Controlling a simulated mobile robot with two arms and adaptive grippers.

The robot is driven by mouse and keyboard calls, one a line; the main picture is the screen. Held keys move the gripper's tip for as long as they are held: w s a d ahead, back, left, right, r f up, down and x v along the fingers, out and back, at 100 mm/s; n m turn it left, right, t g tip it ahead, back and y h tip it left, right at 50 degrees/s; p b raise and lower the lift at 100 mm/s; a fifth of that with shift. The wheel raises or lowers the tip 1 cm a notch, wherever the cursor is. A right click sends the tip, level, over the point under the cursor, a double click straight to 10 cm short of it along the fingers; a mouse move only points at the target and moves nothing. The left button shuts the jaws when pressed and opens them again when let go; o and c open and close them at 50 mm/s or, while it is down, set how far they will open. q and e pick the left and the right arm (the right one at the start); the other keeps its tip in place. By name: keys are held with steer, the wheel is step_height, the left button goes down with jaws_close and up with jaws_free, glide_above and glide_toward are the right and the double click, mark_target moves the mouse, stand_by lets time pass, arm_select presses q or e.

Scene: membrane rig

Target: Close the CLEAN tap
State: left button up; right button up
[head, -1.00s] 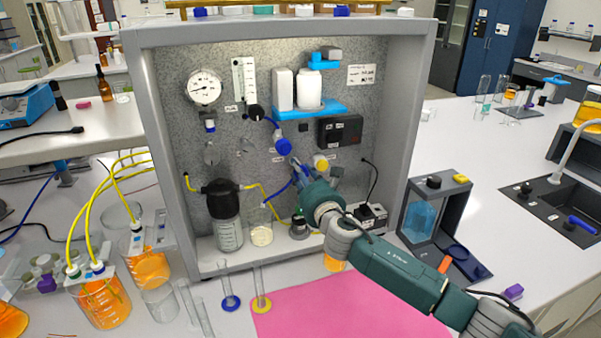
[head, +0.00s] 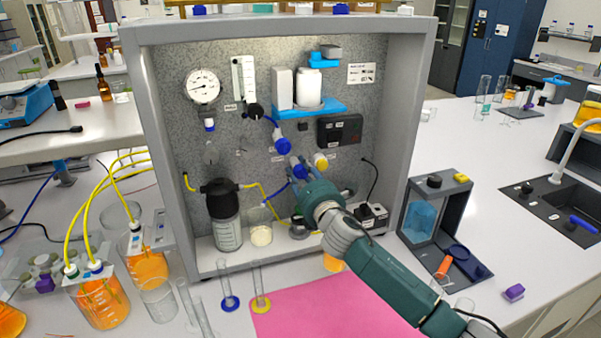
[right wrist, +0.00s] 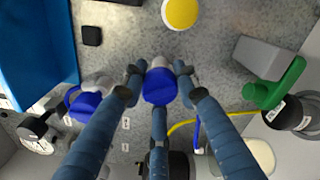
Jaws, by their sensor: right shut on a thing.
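My right gripper (head: 300,174) is at the panel of the grey rig (head: 364,119), its fingers around a blue tap knob (head: 298,167). In the right wrist view the fingers of the right gripper (right wrist: 160,92) close around that blue knob (right wrist: 158,86). A second blue knob (head: 282,146) sits up and to the left of it, and a yellow knob (head: 320,161) sits to its right. The yellow knob also shows in the right wrist view (right wrist: 180,13). The tap labels are too small to read. My left gripper is not in view.
Below the taps stand a black-capped bottle (head: 225,217) and a small beaker (head: 261,231) on the rig floor. Yellow and blue tubing runs close to my fingers. A pink mat (head: 330,305) lies in front, with cylinders at its left. A dark stand (head: 436,213) is to the right.

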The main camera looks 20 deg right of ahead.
steer(key=m, duration=0.5)
steer(key=shift+a+f+m, duration=0.15)
steer(key=shift+f+m, duration=0.15)
steer(key=shift+f, duration=0.05)
stand_by(0.3)
steer(key=o, duration=1.1)
steer(key=shift+o, duration=0.4)
steer(key=shift+r, duration=0.2)
steer(key=s, duration=1.2)
